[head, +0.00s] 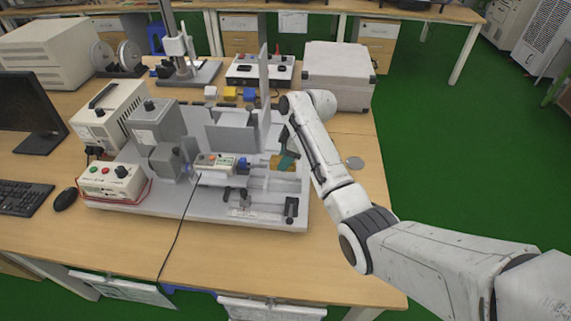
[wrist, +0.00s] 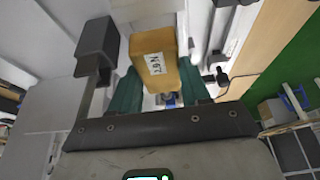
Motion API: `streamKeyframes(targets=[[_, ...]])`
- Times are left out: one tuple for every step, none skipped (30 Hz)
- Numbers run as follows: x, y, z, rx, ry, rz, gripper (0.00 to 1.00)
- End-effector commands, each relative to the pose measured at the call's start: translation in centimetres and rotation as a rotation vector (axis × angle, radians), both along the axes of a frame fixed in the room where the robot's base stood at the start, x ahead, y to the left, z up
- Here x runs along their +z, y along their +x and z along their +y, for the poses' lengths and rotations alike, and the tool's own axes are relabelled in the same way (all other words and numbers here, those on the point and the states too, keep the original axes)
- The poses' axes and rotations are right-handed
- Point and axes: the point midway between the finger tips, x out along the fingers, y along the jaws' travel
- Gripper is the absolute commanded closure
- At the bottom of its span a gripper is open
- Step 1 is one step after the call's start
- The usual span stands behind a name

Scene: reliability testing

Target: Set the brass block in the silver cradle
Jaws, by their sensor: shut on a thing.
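The brass block (wrist: 157,62) is a yellow-brown block with a white label bearing black characters, between the green fingers of my gripper (wrist: 158,82) in the wrist view. My gripper is shut on it. In the head view the brass block (head: 277,162) shows partly, beside the green fingers of my gripper (head: 287,160), at the right end of the test rig. The silver cradle seems to be the pale metal fixture (head: 278,184) just below the block in that view. I cannot tell whether the block touches it.
An upright grey panel (head: 264,85) stands close to the left of my arm. A dark clamp post (head: 291,208) stands at the rig's front right corner. A large grey case (head: 338,75) is behind.

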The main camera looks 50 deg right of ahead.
Motion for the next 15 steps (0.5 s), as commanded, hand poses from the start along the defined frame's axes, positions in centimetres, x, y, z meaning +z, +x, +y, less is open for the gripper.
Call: streamKeyframes(targets=[[-0.5,-0.1,0.0,-0.001,0.002,0.004,1.00],[-1.0,-0.1,0.0,-0.001,0.001,0.002,1.00],[-1.5,-0.1,0.0,-0.001,0.002,0.004,1.00],[-1.8,-0.1,0.0,-0.001,0.000,0.002,1.00],[-2.1,-0.1,0.0,-0.001,0.000,0.002,1.00],[-2.4,-0.1,0.0,-0.001,0.000,0.000,1.00],[-2.5,-0.1,0.0,-0.001,0.000,-0.001,1.00],[-2.6,-0.1,0.0,-0.001,0.000,-0.001,1.00],[-2.7,0.0,0.0,0.000,0.000,-0.001,1.00],[-2.7,0.0,0.0,-0.001,-0.001,-0.002,1.00],[-2.7,0.0,0.0,-0.001,-0.001,-0.002,1.00],[-2.7,0.0,0.0,-0.001,-0.001,-0.002,1.00],[-2.7,0.0,0.0,0.000,0.000,-0.001,1.00],[-2.7,-0.1,0.0,0.000,0.000,-0.001,1.00],[-2.7,-0.1,0.0,0.000,0.000,-0.001,1.00]])
